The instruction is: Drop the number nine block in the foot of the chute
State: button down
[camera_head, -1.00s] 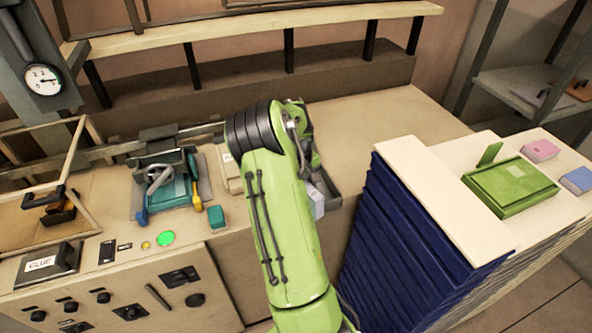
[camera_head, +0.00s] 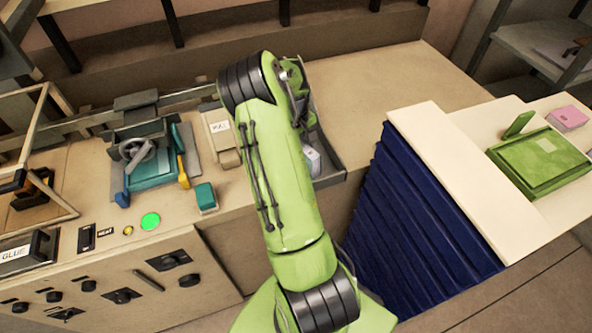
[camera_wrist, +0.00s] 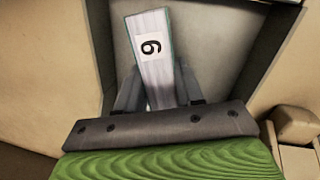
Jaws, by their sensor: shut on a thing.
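The number nine block (camera_wrist: 150,75) is a pale block with a teal edge and a white label; its digit reads as a 9 or a 6 depending on the way up. My gripper (camera_wrist: 160,92) is shut on it, with dark fingers on both sides. The block is over the grey, walled foot of the chute (camera_wrist: 215,45); whether it touches the floor there cannot be told. In the head view, the block (camera_head: 312,160) shows just right of my arm, by the grey chute foot (camera_head: 328,176). My arm hides the fingers there.
A teal machine (camera_head: 150,165) and a small teal block (camera_head: 205,198) stand left of my arm. A lit green button (camera_head: 150,221) is on the console.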

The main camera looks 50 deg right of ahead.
jog(key=shift+r, duration=0.2)
jog(key=c, duration=0.6)
grip_release()
jog(key=shift+c, duration=0.2)
notch_tip(320, 180, up, 16)
jog(key=w+a, duration=0.1)
jog(key=w, duration=0.1)
jog(key=shift+a+f, duration=0.25)
jog(key=shift+a, duration=0.15)
